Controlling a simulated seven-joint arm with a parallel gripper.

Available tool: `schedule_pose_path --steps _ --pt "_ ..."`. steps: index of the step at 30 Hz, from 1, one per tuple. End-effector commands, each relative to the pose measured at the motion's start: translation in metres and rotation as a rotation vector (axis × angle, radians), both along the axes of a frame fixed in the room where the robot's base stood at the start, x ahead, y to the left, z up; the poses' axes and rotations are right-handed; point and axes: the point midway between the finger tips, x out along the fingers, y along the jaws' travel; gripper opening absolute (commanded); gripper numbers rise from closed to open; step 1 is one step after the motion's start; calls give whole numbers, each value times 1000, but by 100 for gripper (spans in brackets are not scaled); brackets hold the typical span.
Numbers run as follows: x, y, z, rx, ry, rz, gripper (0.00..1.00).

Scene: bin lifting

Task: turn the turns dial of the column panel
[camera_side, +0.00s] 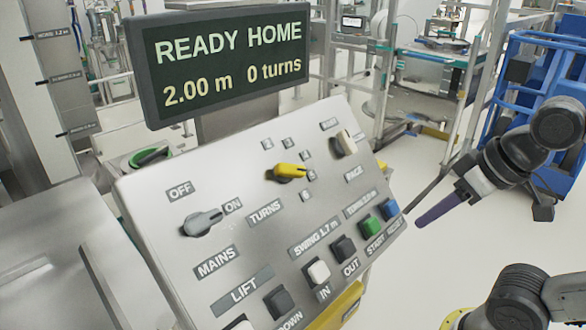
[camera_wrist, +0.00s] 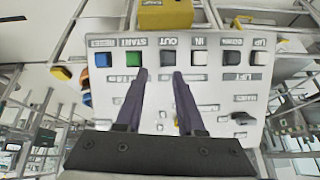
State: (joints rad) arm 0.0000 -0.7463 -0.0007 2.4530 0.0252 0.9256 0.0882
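The turns dial (camera_side: 290,172) is a yellow knob on the upper middle of the sloped grey panel (camera_side: 225,270), above the TURNS label. Its handle points to the right in the side view, with several small grey marks around it. My gripper (camera_side: 420,212) is off the panel's right edge, clear of the dial and touching nothing. In the wrist view my gripper (camera_wrist: 159,74) has its two purple fingers apart with nothing between them.
The display (camera_side: 225,60) reads READY HOME, 2.00 m, 0 turns. The grey mains dial (camera_side: 203,222) points toward ON. A white-tipped page dial (camera_side: 344,143) is at upper right. Green (camera_side: 369,226) and blue (camera_side: 388,208) buttons sit nearest my gripper, beside several black and white buttons.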

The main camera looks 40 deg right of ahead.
Motion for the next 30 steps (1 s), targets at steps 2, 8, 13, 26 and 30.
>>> schedule_pose_path --steps 2,8,13,26,30 --pt "18 5 26 55 -24 -51 54" --pt "87 24 95 227 -36 -180 90" --pt "150 38 128 328 -14 -239 100" --pt "198 46 107 343 43 -247 100" --pt "208 51 87 341 46 -246 100"
